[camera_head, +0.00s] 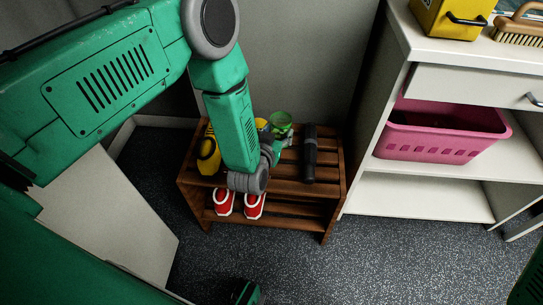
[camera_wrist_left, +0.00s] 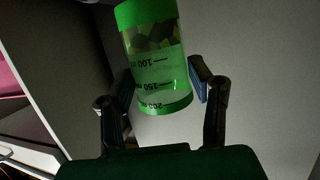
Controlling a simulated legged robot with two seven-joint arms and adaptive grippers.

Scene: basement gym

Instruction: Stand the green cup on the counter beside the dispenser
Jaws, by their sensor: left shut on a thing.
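The green cup (camera_head: 281,119) is in my left gripper (camera_head: 278,147), above the back of a brown slatted rack in the head view. In the left wrist view the cup (camera_wrist_left: 158,72) is see-through green with a solid green band at each end and dark volume marks. The two fingers of the left gripper (camera_wrist_left: 160,95) are shut on its sides. The counter (camera_head: 440,48) is white, at the upper right in the head view. A yellow box with a black handle (camera_head: 450,15) stands on it; I cannot tell whether it is the dispenser. My right gripper does not show clearly.
The slatted rack (camera_head: 335,190) holds red shoes (camera_head: 255,206), a black cylinder (camera_head: 310,155) and a yellow object (camera_head: 208,152). A pink basket (camera_head: 440,140) sits on the shelf under the counter. A brush (camera_head: 518,32) lies right of the yellow box.

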